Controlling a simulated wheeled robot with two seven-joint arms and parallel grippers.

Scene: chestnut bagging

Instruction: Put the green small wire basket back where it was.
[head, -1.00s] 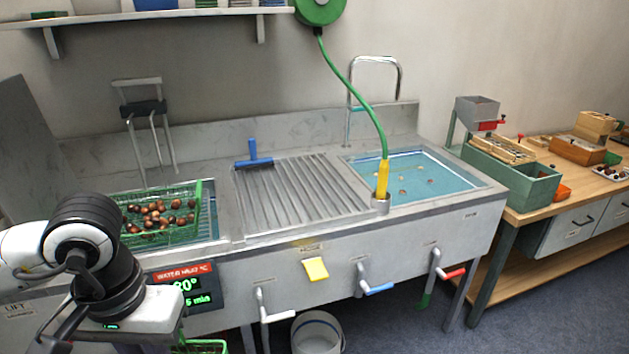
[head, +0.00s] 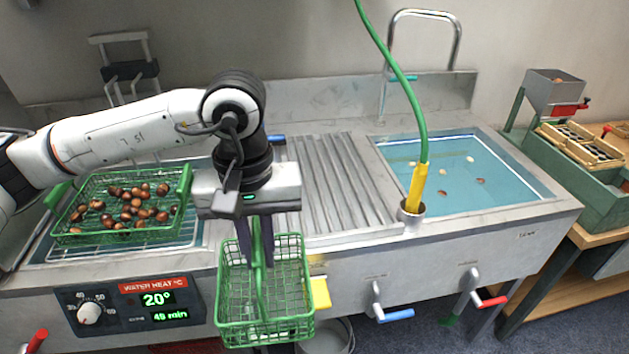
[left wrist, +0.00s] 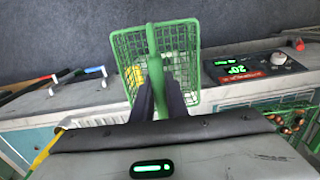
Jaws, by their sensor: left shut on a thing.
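The green small wire basket (head: 290,328) hangs from my left gripper (head: 260,285) in front of the sink's front face. It is empty as far as its mesh shows. My left gripper's fingers are shut on its upright green handle. In the left wrist view the basket (left wrist: 187,72) lies beyond the fingertips (left wrist: 160,98), over the floor beside the counter edge. My right gripper is in neither view.
A larger green basket of chestnuts (head: 70,237) sits in the left basin, beside the ribbed drainboard (head: 345,190). The right basin (head: 470,170) holds water with a few floating bits. A yellow nozzle (head: 417,188) stands upright on the rim. A bucket (head: 335,338) is below.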

